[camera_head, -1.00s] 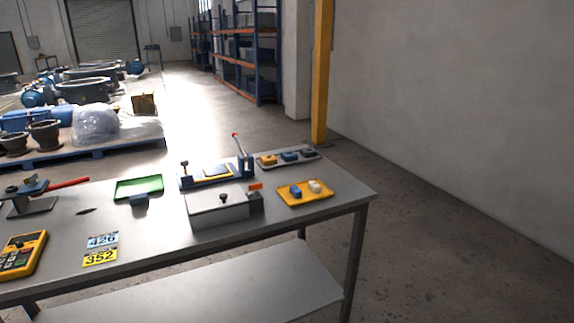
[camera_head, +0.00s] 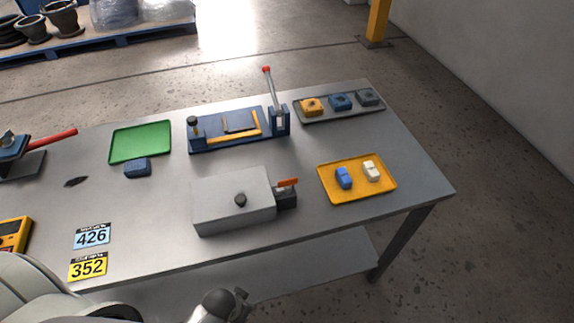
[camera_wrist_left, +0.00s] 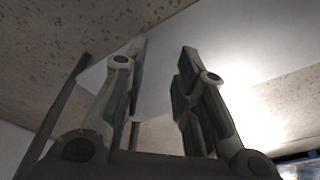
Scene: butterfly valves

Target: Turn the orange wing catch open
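The orange wing catch (camera_head: 288,182) sits on top of a dark block (camera_head: 287,200) at the right end of a grey box (camera_head: 225,215) in the head view. The wing lies roughly level, pointing left and right. The box has a dark knob (camera_head: 240,200) on its near side. My left gripper (camera_head: 240,301) is only partly in the head view, at the bottom edge, nearer than the box and clear of it. In the left wrist view the fingers (camera_wrist_left: 163,52) are spread with nothing between them. My right gripper is not in view.
A yellow tray (camera_head: 380,193) with two small blocks lies right of the catch. A blue fixture (camera_head: 200,143) with a red-tipped lever stands behind the box. A green tray (camera_head: 140,154) and number plates (camera_head: 92,236) are to the left. The bench front edge is near.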

